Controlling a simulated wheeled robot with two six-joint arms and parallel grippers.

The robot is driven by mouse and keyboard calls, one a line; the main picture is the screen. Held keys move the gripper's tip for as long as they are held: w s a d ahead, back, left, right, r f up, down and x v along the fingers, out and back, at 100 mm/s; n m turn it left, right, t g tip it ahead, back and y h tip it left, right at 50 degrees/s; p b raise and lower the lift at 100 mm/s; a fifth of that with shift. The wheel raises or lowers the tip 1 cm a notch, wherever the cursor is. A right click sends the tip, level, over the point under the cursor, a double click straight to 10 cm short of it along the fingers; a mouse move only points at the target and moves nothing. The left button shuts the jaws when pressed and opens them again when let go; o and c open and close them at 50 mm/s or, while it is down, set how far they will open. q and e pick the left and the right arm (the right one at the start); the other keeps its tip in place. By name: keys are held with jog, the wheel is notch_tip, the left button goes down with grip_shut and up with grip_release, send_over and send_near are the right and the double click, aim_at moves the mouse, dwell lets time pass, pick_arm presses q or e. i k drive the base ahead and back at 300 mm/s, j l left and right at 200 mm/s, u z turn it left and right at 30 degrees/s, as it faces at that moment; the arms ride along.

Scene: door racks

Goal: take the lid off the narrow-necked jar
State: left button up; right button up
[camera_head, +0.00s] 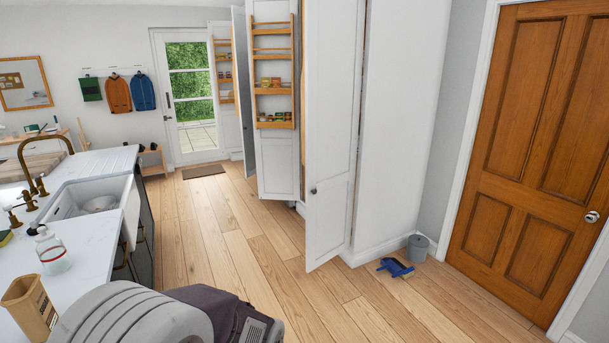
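I cannot make out a narrow-necked jar or its lid for certain. Wooden racks on the open cupboard doors hold small items: the nearer door rack (272,60) has a few coloured packs or jars on its lower shelves, and the farther door rack (224,72) holds several more. These are too small to tell apart. A clear bottle with a white top (52,252) stands on the counter at the left; it looks like a pump dispenser. Neither of my grippers is in view.
A white counter (85,262) with a sink (72,205) runs along the left. A cupboard door (332,130) stands open into the room. A blue dustpan (395,267) and a grey bin (418,247) sit on the floor at right. The wooden floor (235,240) between is clear.

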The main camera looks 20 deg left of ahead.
aim_at(44, 235)
jog(key=i+j+u, duration=0.2)
jog(key=i+u, duration=0.15)
jog(key=u, duration=0.15)
jog(key=i+j+u, duration=0.1)
jog(key=i+u, duration=0.65)
jog(key=u, duration=0.2)
jog(key=i+l+u, duration=0.25)
jog(key=u, duration=0.25)
jog(key=i+l+u, duration=0.35)
jog(key=u, duration=0.15)
jog(key=i+l+u, duration=0.3)
jog(key=l+u, duration=0.15)
